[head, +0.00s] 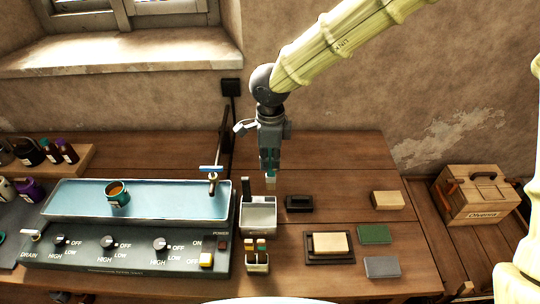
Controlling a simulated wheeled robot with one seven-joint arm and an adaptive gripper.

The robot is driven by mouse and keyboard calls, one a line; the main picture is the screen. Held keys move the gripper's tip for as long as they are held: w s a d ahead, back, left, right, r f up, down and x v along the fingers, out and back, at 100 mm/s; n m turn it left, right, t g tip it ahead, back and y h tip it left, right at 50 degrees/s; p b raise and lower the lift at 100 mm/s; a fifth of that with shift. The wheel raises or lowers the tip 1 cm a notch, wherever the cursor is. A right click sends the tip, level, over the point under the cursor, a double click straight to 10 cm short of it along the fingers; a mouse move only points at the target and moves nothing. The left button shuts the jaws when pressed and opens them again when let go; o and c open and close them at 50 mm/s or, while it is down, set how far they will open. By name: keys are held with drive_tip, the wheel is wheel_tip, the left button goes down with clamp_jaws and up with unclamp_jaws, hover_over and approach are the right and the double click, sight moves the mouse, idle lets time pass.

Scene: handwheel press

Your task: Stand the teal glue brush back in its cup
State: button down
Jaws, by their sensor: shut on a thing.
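My gripper (269,165) points down above the right part of the table, behind the grey metal container. It is shut on the teal glue brush (271,179), which is mostly hidden by the fingers; a small pale and teal end shows just below them. The brush is held in the air. A square grey open container (258,220) stands below and slightly left of the gripper, with a dark upright piece at its back left. I cannot tell which of these is the brush's cup.
The blue tray (75,205) sits above a dark control panel (130,250) with knobs. A small holder (257,264) stands before the container. A black block (299,203), a framed pale block (326,243) and several loose blocks lie right. Bottles stand far left.

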drive_tip(key=b, duration=0.5)
hover_over(270, 189)
drive_tip(key=shift+w+f, duration=0.15)
drive_tip(key=shift+f, duration=1)
drive_tip(key=shift+w+f, duration=0.1)
drive_tip(key=shift+f, duration=1)
drive_tip(key=shift+f+b, duration=1.05)
drive_tip(key=shift+f, duration=2.85)
drive_tip(key=c, duration=1.4)
unclamp_jaws()
